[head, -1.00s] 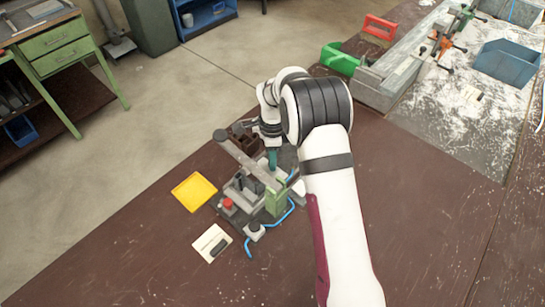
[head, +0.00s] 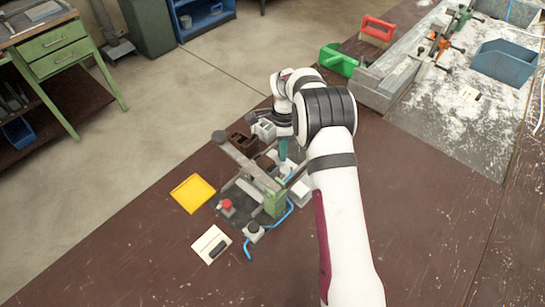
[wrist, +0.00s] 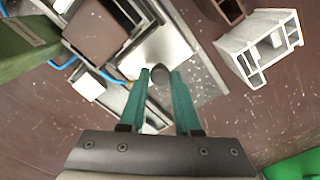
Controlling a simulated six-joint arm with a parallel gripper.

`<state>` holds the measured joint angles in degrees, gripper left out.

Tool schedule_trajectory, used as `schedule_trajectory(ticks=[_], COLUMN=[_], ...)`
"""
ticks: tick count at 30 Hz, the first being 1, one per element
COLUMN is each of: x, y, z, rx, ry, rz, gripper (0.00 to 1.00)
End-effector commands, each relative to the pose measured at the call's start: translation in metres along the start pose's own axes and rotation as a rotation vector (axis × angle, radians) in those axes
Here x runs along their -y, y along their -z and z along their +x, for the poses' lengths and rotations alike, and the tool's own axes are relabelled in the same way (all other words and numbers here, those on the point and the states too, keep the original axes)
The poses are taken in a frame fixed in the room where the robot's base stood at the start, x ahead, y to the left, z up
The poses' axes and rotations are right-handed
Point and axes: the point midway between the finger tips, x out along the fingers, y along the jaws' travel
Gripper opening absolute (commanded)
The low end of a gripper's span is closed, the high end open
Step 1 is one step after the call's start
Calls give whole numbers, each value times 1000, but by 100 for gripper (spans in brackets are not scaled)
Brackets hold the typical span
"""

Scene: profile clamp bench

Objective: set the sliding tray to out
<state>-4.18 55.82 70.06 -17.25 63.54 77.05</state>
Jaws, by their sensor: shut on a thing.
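The clamp fixture (head: 245,205) stands on the brown bench, with a green block (head: 274,201) and a long grey bar across it. The sliding tray shows as a bright metal plate (wrist: 165,45) in the wrist view. Its light grey end (head: 301,193) sticks out at the fixture's right side in the head view. My gripper (wrist: 160,76) has its teal fingers closed around a small dark round knob (wrist: 160,73) at the plate's edge. In the head view my gripper (head: 283,149) is partly hidden by my arm, and the knob is hidden.
A white hollow profile (wrist: 258,48) and a brown one (head: 242,143) lie beside the fixture. A yellow tray (head: 193,194), a red button (head: 226,205), a card (head: 211,244) and a blue hose (head: 285,217) are near it. The bench's front right is clear.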

Motion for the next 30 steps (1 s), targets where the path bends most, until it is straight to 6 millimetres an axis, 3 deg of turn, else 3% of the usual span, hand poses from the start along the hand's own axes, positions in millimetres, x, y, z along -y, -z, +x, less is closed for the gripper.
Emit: schedule_trajectory(ticks=[3,9,23,24,28,30], x=[27,54,63,63,62,62], y=[25,52,62,63,62,62], z=[0,1,0,0,0,0], rx=[1,0,-3,-3,-2,-2], ry=[6,2,9,10,8,6], rz=[3,-2,-4,-4,-3,-3], gripper=[0,0,0,37,60,62])
